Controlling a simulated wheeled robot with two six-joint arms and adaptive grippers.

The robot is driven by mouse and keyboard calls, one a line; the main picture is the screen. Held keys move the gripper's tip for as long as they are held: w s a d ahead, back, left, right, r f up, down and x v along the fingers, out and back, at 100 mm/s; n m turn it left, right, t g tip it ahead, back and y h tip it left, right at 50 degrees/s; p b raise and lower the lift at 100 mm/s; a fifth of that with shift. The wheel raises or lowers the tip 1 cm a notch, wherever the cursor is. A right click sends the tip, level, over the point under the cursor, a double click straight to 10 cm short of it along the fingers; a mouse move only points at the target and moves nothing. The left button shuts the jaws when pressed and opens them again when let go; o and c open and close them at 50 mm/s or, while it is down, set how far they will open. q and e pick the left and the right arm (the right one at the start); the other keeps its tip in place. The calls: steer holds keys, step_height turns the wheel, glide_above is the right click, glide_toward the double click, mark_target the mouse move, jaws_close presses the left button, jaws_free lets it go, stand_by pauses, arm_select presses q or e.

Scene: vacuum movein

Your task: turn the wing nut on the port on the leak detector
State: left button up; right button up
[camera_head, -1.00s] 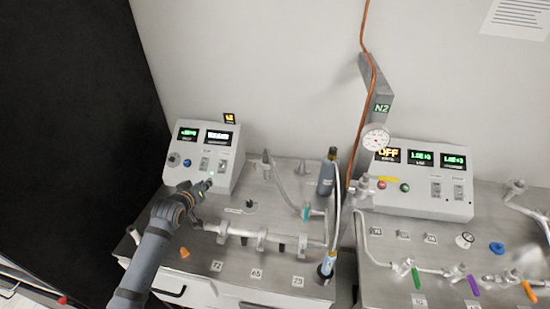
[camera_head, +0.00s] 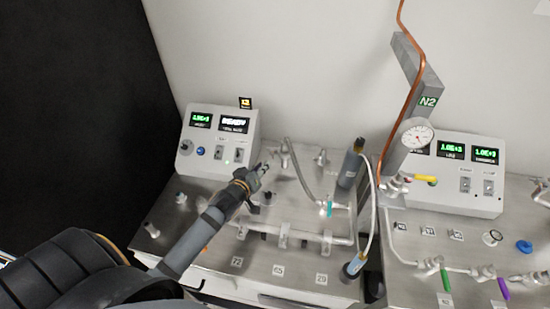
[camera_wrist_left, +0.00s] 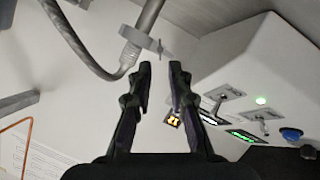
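In the left wrist view the port fitting (camera_wrist_left: 134,38) is at upper left, with a small grey clamp piece, apparently the wing nut (camera_wrist_left: 160,47), sticking out toward my fingers. My left gripper (camera_head: 264,167) is beside the port; the wrist view shows its two fingers (camera_wrist_left: 161,70) apart, empty, with tips just short of the nut. Contact is not visible. My right gripper is out of view.
A dark cylinder (camera_head: 349,170) and a horizontal metal manifold (camera_head: 285,235) stand near the hose. A copper line and gauge (camera_head: 417,137) rise farther right, beside a second display box (camera_head: 455,175). The detector's side stands close to my left fingers.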

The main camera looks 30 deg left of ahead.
mark_target(272, 155)
arm_select(q)
steer(key=p+x, duration=0.1)
steer(key=x, duration=0.6)
steer(key=shift+w, duration=0.15)
jaws_close()
